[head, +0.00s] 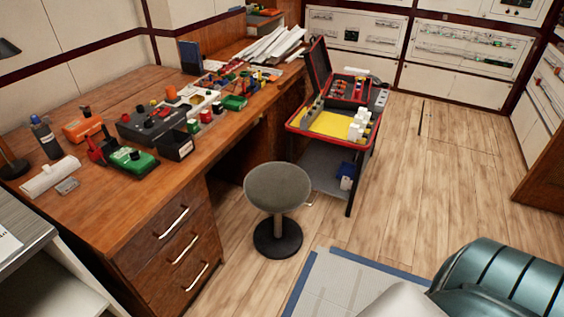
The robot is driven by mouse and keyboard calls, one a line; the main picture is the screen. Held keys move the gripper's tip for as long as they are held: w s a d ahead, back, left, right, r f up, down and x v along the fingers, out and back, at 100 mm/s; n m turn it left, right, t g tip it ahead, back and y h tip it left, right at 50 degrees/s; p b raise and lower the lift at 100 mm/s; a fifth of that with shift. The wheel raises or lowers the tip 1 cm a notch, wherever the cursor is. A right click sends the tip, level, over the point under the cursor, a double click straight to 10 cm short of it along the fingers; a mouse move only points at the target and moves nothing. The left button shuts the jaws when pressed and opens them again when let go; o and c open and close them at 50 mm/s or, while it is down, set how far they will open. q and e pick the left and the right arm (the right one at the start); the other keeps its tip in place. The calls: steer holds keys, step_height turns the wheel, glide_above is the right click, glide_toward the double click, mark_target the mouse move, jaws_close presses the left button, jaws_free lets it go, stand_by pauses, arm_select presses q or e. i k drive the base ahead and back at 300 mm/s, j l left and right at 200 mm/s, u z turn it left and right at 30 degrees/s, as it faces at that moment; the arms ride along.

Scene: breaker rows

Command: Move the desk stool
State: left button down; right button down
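The desk stool (278,188) has a round grey seat, a thin light post and a round black base (278,238). It stands upright on the wooden floor in front of the desk's knee opening, right of the drawers. The wooden desk (120,195) runs from the left front to the back. No gripper shows in the head view, and nothing is seen touching the stool.
A tool cart (325,165) with an open red-edged case stands right behind the stool. A blue-edged pale mat (335,285) lies in front of it. A dark teal rounded object (500,285) fills the lower right. Wooden floor (440,180) is clear at right.

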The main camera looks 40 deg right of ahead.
mark_target(277, 188)
steer(key=z, duration=1.1)
steer(key=i+l, duration=0.15)
steer(key=l, duration=0.15)
steer(key=i+l, duration=0.15)
steer(key=l, duration=0.2)
steer(key=i+l+u, duration=0.1)
steer(key=l, duration=0.2)
steer(key=i, duration=0.05)
